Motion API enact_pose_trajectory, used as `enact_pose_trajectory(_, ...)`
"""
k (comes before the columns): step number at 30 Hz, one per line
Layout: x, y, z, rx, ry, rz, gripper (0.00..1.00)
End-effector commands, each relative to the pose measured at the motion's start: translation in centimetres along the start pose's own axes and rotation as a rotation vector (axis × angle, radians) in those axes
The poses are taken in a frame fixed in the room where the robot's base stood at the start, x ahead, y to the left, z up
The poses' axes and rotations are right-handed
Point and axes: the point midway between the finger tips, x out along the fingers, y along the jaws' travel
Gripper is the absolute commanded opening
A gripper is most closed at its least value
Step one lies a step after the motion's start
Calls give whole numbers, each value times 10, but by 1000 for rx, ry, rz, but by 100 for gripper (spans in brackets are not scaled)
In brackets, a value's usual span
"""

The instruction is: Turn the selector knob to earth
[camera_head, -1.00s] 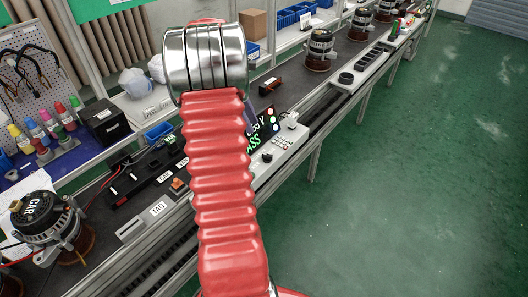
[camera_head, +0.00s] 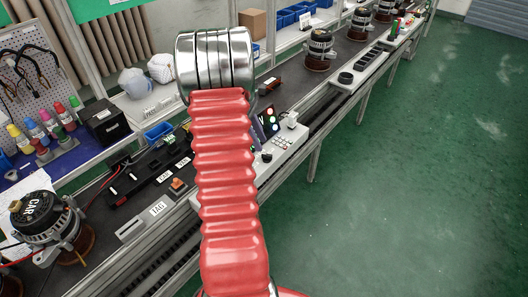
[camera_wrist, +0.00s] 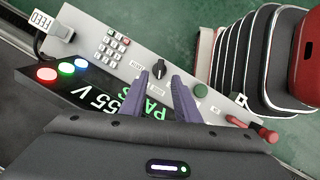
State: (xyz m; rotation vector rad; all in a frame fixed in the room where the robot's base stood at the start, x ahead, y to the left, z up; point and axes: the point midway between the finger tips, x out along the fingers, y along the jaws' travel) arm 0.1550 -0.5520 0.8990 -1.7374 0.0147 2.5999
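The selector knob (camera_wrist: 160,69) is a black rotary knob on the pale grey tester panel (camera_wrist: 78,21) in the wrist view. Small labels sit beside it, too small to read surely. My gripper (camera_wrist: 162,77) is open, its two purple fingers pointing at the knob, one on each side of it in the picture. I cannot tell whether they touch it; it is not gripped. In the head view the knob (camera_head: 266,157) shows small and dark, just right of my red arm, which hides part of the tester.
The tester display (camera_wrist: 118,104) shows green and white text, partly covered by my gripper. Red, green and blue lamps (camera_wrist: 66,65), a keypad (camera_wrist: 114,44), a green button (camera_wrist: 200,90) and a red-handled part (camera_wrist: 267,134) surround the knob. Alternators (camera_head: 318,52) stand along the line.

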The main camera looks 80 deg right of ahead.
Motion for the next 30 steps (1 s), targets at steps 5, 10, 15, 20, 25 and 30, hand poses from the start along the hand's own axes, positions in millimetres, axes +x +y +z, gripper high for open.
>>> enact_pose_trajectory(5, 29, 0, 0, -1, -2, -2, 29)
enact_pose_trajectory(10, 48, 0, 0, 1, -1, -1, 29)
enact_pose_trajectory(15, 57, 0, 0, 0, 0, 0, 29)
enact_pose_trajectory(20, 57, 0, 0, -1, 0, 1, 29)
enact_pose_trajectory(25, 57, 0, 0, -1, 0, 1, 24)
enact_pose_trajectory(30, 57, 0, 0, -1, 0, 1, 12)
